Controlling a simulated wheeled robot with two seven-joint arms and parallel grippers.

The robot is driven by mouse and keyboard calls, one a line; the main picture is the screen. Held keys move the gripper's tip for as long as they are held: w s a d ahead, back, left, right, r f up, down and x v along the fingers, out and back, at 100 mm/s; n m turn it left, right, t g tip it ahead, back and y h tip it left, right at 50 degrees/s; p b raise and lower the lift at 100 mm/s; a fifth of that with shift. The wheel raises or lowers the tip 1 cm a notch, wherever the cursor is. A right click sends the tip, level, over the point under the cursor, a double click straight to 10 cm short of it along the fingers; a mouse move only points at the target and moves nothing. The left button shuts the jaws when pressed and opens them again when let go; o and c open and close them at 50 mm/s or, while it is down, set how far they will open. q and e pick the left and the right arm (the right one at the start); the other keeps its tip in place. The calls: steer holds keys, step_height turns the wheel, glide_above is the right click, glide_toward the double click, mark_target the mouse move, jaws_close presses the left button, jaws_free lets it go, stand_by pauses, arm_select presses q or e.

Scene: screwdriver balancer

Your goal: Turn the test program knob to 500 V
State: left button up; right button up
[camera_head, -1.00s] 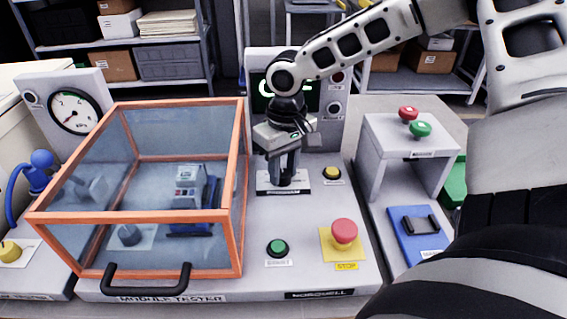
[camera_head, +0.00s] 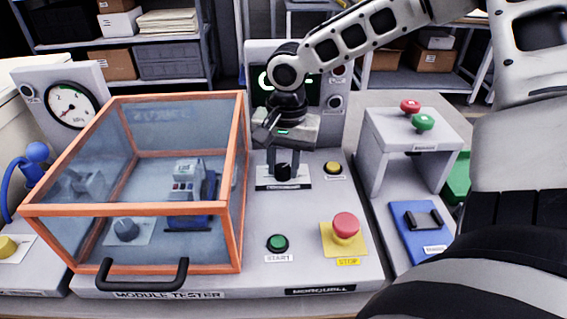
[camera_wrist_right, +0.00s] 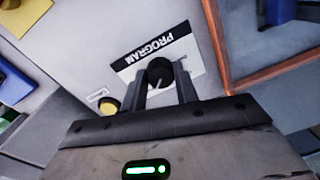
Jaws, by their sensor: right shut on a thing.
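The black program knob (camera_head: 283,173) sits on a white plate labelled PROGRAM (camera_wrist_right: 157,52), on the grey module tester panel. My right gripper (camera_head: 282,170) points down at the knob, with one finger on each side of it. In the right wrist view the knob (camera_wrist_right: 160,72) sits between the two dark fingers (camera_wrist_right: 162,84), and a thin light pointer line shows on its top. The gripper is shut on the knob. The voltage marks on the plate are too small to read. My left gripper is not in view.
A clear case with an orange frame (camera_head: 133,214) stands just left of the knob. A yellow button (camera_head: 333,168) is close on the right. A green START button (camera_head: 277,243) and a red STOP button (camera_head: 346,225) are nearer the front. A screen stands behind.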

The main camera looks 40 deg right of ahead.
mark_target(287, 168)
steer(key=shift+m, duration=1)
steer(key=o, duration=1)
steer(key=shift+r, duration=0.1)
steer(key=r, duration=0.5)
steer(key=r+p, duration=0.1)
steer(key=r, duration=0.4)
steer(key=r+p, duration=0.1)
steer(key=r, duration=0.4)
steer(key=shift+s+d+r, duration=0.2)
steer(key=shift+s+r, duration=0.15)
steer(key=shift+r, duration=0.05)
